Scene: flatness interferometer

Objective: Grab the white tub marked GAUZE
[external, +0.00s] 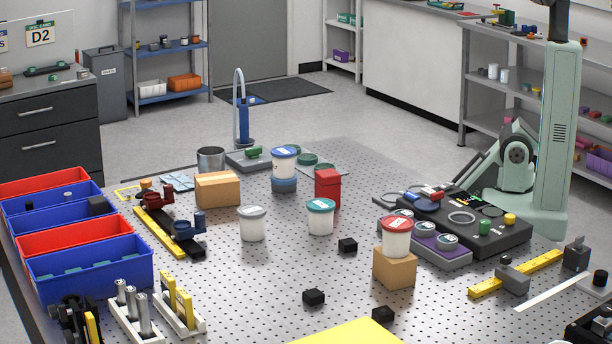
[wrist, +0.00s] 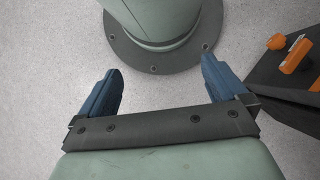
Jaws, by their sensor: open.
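Several white tubs with coloured lids stand on the perforated table. One with a grey lid (external: 252,224) stands left of centre. One with a teal lid (external: 320,218) is to its right. One with a blue lid (external: 285,161) sits raised on a blue round thing behind them. One with a red lid (external: 396,238) sits on a cardboard box (external: 394,268). Their labels are too small to read, so I cannot tell which is marked GAUZE. My gripper (wrist: 160,66) is open and empty in the wrist view, over grey floor, with no tub there. It is not visible in the external view.
A cardboard carton (external: 218,189) and a red box (external: 327,188) stand near the tubs. Small black blocks (external: 314,297) lie in front. Red and blue bins (external: 90,272) line the left edge. A dark instrument panel (external: 465,220) is at right. Bare table lies between the front tubs.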

